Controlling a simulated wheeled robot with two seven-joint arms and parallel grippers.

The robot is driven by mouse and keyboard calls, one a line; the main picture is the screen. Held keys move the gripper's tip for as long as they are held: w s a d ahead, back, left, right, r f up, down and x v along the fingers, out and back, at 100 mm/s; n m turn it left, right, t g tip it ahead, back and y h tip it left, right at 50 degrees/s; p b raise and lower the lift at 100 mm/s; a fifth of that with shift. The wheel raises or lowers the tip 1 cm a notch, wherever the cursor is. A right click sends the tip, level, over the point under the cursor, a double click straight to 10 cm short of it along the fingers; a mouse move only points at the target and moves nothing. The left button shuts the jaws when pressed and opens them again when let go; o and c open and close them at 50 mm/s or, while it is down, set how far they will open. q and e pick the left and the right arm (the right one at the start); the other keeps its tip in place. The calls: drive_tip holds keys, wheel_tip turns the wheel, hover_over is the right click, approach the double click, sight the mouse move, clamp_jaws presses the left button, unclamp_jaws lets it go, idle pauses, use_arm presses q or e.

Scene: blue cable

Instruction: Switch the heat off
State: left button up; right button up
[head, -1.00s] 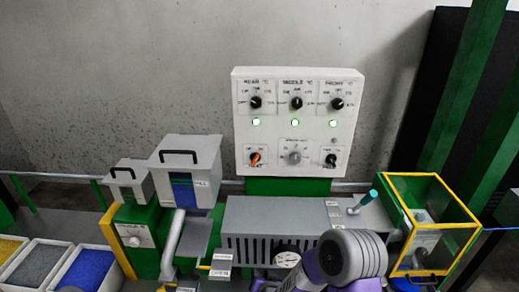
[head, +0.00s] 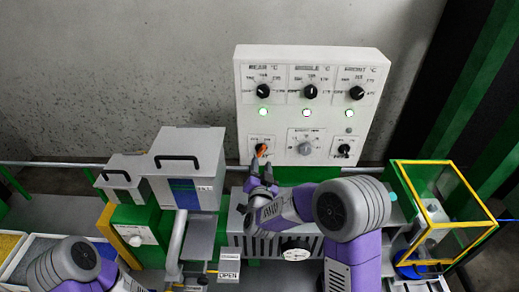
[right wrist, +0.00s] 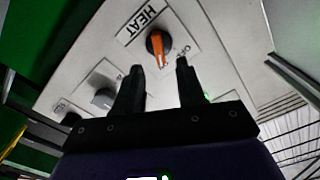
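The orange HEAT knob (head: 261,149) is at the lower left of the white control panel (head: 243,130). It also shows in the right wrist view (right wrist: 157,46), with the HEAT label (right wrist: 142,20) beside it. My right gripper (head: 261,166) is just below the knob in the head view. In the right wrist view its two fingers (right wrist: 158,66) are spread apart with nothing between them, and the knob lies beyond their tips. My left arm shows at the lower left of the head view, but its gripper is out of the picture.
The panel has three black dials above green lamps (head: 263,114), a grey knob (head: 304,148) and a black knob (head: 344,150). Below stand a grey slotted housing (head: 236,225), a lidded grey hopper (head: 205,150) and a yellow-framed guard (head: 445,160).

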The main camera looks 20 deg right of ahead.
sight(262, 153)
drive_tip(key=shift+p+x, duration=0.35)
drive_tip(key=shift+x, duration=2.35)
drive_tip(key=shift+d, duration=0.1)
clamp_jaws()
